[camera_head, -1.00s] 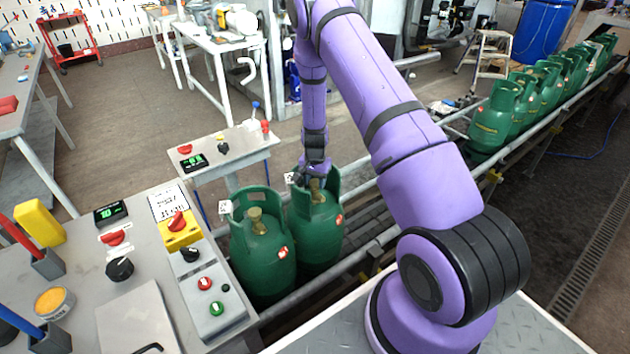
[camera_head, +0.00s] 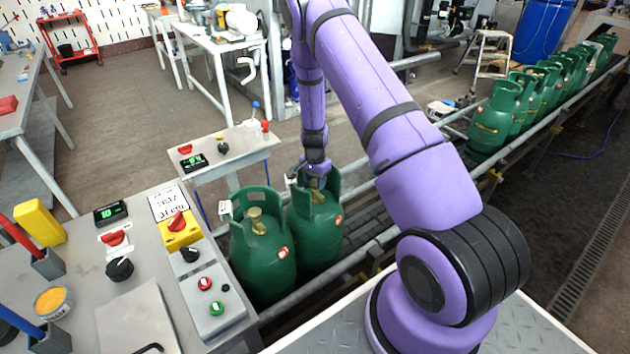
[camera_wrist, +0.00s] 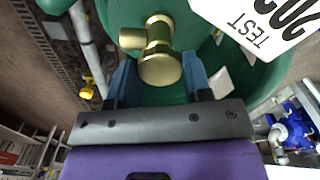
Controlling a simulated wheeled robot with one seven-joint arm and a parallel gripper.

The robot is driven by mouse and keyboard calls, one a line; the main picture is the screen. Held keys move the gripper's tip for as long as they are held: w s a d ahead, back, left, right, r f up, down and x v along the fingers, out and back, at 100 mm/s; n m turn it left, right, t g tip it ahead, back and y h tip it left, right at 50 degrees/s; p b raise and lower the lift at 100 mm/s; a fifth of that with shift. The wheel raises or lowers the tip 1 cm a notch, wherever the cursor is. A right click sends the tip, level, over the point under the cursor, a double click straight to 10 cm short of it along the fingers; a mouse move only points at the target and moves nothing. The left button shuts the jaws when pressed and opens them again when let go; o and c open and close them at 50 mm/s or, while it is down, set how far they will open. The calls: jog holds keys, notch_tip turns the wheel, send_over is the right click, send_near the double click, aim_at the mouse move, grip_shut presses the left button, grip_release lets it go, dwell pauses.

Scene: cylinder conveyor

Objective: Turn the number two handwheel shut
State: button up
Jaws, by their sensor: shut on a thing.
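Two green gas cylinders stand side by side at the conveyor's near end in the head view: a left cylinder (camera_head: 262,262) and a right cylinder (camera_head: 317,240). The left one's brass valve (camera_head: 256,220) is free. My gripper (camera_wrist: 159,66) is down inside the right cylinder's collar, its blue fingers on either side of the round brass handwheel (camera_wrist: 160,69) and shut on it. A brass side outlet (camera_wrist: 131,39) points left in the wrist view. My gripper hides most of this valve in the head view. No number two marking is readable on either cylinder.
A white tag (camera_wrist: 262,22) reading "TEST" hangs close by the fingers. The green collar surrounds the valve. A control bench (camera_head: 137,300) with knobs and buttons stands at left. More green cylinders (camera_head: 497,118) line the conveyor behind.

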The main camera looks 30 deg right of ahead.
aim_at(315, 182)
jog(key=o, duration=0.9)
notch_tip(315, 182, up, 11)
jog(key=shift+f, duration=0.1)
